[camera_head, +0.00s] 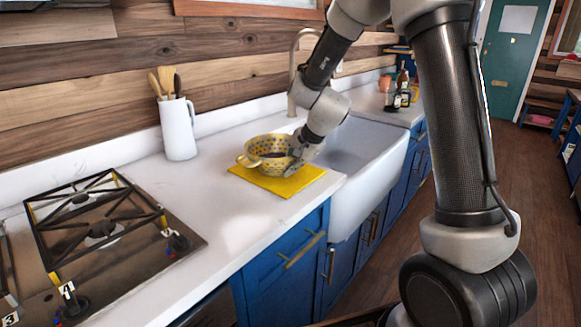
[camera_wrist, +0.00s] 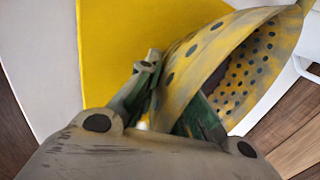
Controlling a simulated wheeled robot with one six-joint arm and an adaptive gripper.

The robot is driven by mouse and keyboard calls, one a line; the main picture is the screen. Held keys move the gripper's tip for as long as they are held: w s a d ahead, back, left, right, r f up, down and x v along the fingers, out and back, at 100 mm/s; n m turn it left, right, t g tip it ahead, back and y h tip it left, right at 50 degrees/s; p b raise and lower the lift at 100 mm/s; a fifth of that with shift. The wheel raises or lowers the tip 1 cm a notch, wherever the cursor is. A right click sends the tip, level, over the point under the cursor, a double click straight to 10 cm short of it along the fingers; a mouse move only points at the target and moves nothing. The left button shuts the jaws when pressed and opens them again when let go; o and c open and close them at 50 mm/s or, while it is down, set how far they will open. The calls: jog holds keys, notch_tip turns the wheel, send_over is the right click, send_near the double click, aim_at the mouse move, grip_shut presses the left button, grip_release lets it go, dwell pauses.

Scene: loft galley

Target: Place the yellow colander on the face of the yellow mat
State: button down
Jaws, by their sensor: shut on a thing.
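The yellow colander (camera_head: 262,148), dotted with dark holes, is over the yellow mat (camera_head: 290,187) on the white counter in the head view. My gripper (camera_head: 292,163) is at the colander's right side, shut on its wall. In the wrist view, the fingers (camera_wrist: 175,110) grip the side of the colander (camera_wrist: 215,45), with one finger inside it. The mat (camera_wrist: 115,50) lies flat behind it there. I cannot tell whether the colander's base touches the mat.
A white sink (camera_head: 362,150) adjoins the mat on the right. A white pitcher of utensils (camera_head: 178,130) stands behind and left. A gas stove (camera_head: 95,235) is at the left. The counter (camera_head: 190,200) between stove and mat is clear.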

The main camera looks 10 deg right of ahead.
jog(key=c, duration=1.5)
grip_release()
jog(key=shift+c, duration=0.2)
jog(key=v, duration=1.2)
jog(key=s+d+r+n+h, duration=0.1)
jog(key=s+d+n, duration=0.2)
jog(key=s, duration=0.6)
jog(key=s+d+r+n+h, duration=0.1)
jog(key=s+d+n, duration=0.3)
jog(key=s, duration=0.6)
jog(key=s+d+r+n+g+h, duration=0.1)
jog(key=s+d+r+n, duration=0.2)
jog(key=s, duration=0.6)
jog(key=d+n, duration=0.1)
jog(key=d, duration=0.1)
jog(key=shift+s+d+r+h, duration=0.2)
jog(key=shift+s+d+h, duration=0.1)
jog(key=shift+h, duration=0.1)
